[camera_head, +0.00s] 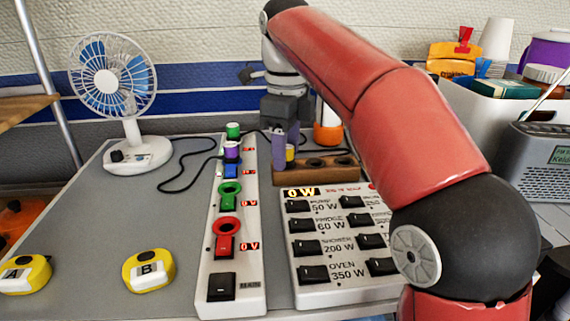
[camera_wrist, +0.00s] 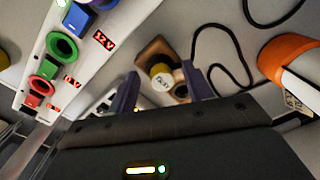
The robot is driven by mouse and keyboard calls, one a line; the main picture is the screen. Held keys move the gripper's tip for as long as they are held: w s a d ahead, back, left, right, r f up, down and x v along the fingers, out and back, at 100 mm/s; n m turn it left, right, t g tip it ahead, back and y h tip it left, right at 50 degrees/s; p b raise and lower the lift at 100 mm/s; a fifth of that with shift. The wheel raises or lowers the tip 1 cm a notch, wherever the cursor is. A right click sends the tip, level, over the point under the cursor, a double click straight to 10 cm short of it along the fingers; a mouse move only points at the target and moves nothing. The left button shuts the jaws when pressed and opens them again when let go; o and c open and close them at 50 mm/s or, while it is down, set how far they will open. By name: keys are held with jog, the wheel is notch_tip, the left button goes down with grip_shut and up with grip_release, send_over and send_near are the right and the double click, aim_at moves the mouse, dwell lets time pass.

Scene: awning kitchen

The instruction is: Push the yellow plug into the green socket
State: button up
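The yellow plug (camera_head: 290,153) stands in a wooden block (camera_head: 345,170) at the back of the table. In the wrist view its pale, marked top (camera_wrist: 162,76) shows between my two purple fingers. My gripper (camera_head: 286,150) points down over the block, with fingers on either side of the plug. In the wrist view my gripper (camera_wrist: 160,90) has visible gaps beside the plug, so it looks open. The green socket (camera_head: 230,192) is an empty ring on the white strip, left of the block. It also shows in the wrist view (camera_wrist: 62,46).
The white strip (camera_head: 247,285) also has an empty red socket (camera_head: 226,227) and a purple plug (camera_head: 231,150) at the blue socket. A switch panel (camera_head: 340,290) lies right of it.

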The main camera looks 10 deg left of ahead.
jog(key=shift+f, duration=0.45)
jog(key=shift+w+p, duration=0.1)
jog(key=shift+p, duration=0.55)
dwell(1.0)
jog(key=shift+c, duration=0.4)
grip_shut()
jog(key=o, duration=0.6)
grip_release()
jog(key=shift+a, duration=0.1)
jog(key=shift+r, duration=0.1)
notch_tip(320, 180, up, 6)
jog(key=shift+f+p, duration=0.25)
jog(key=shift+p, duration=0.65)
jog(key=shift+r, duration=1.15)
